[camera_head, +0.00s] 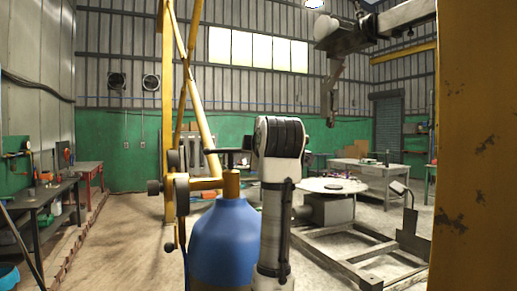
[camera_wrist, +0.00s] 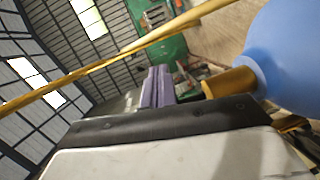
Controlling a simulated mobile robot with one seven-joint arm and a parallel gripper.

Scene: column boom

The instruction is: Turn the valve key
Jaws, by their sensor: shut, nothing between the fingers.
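A blue gas cylinder (camera_head: 225,245) stands upright in front of me, with a brass neck (camera_head: 231,184) on top. A dark horizontal bar (camera_head: 226,151) shows above the neck, beside my white wrist. I cannot tell whether it is the valve key or part of my gripper. In the wrist view my gripper (camera_wrist: 157,71) has its purple-grey fingers side by side, shut and empty. The brass neck (camera_wrist: 230,82) and the cylinder (camera_wrist: 295,60) lie to their right there, apart from the fingers. No key is clear in the wrist view.
A yellow post frame (camera_head: 168,110) with dark round weights stands behind left of the cylinder. Low metal frames (camera_head: 365,250) and a round-topped table (camera_head: 332,186) stand at right. Workbenches line the left wall. A yellow column (camera_head: 478,150) fills the right edge. Floor at left is clear.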

